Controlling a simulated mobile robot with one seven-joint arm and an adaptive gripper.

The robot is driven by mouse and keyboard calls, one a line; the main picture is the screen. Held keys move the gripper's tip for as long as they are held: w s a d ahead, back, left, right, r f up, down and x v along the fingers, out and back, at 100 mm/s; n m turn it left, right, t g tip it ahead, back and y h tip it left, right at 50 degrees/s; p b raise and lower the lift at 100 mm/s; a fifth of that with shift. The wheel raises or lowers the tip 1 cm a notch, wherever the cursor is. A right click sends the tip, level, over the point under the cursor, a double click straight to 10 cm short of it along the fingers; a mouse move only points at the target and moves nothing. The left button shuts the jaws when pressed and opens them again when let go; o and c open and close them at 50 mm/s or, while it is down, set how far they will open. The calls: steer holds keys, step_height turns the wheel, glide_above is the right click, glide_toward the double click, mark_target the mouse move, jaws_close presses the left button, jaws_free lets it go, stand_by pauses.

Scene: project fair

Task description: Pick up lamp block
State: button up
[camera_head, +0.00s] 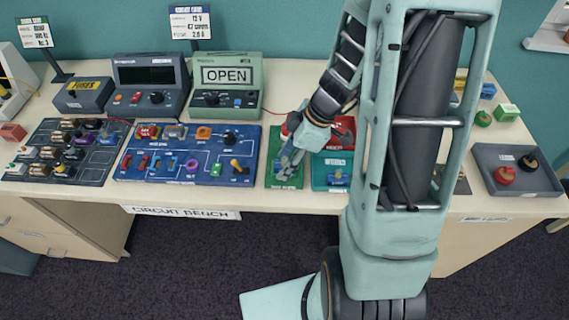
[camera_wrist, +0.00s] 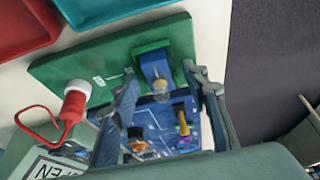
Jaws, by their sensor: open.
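The lamp block, a small blue block with a clear bulb (camera_wrist: 157,72), sits on a green tray or board (camera_wrist: 58,72) in the wrist view. My gripper (camera_wrist: 160,82) is open, with one finger on either side of the lamp block. I cannot tell whether the fingers touch it. In the head view my gripper (camera_head: 288,165) is low over the green tray (camera_head: 283,183) and hides the lamp block there.
The blue circuit board (camera_head: 205,174) lies left, a teal tray (camera_head: 322,186) and red tray (camera_head: 347,123) right. An OPEN display (camera_head: 226,75) stands behind.

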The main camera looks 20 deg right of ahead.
jaws_close()
stand_by(0.3)
steer(key=shift+w+r, duration=0.1)
steer(key=shift+r, duration=0.05)
